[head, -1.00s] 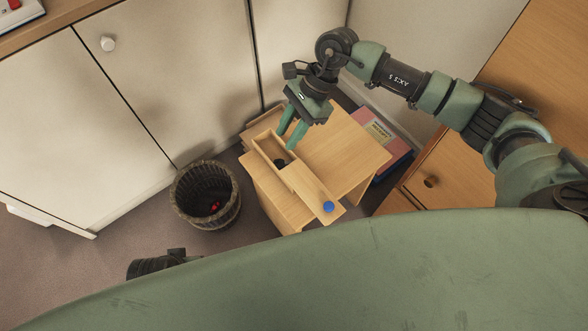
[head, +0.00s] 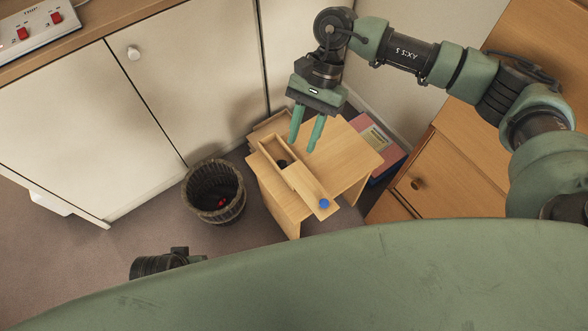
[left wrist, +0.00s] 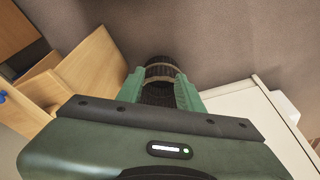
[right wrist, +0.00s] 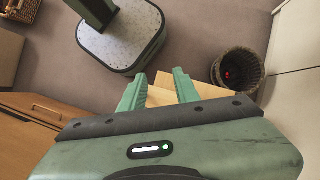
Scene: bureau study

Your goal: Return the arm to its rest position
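My right gripper (head: 305,146) hangs above the small wooden drawer unit (head: 345,155), fingers pointing down and apart, with nothing between them. In the right wrist view its open fingers (right wrist: 158,88) show in front of the pale wood. The unit's drawer (head: 308,186) is pulled out, with a blue knob (head: 324,204) on its front and a small dark object (head: 283,163) inside.
A wicker basket (head: 213,208) with a red item (head: 222,203) in it stands left of the unit. White cabinets (head: 95,110) line the wall. A wooden cabinet (head: 465,150) stands at right. Books (head: 375,140) lie behind the unit. Carpet is clear at lower left.

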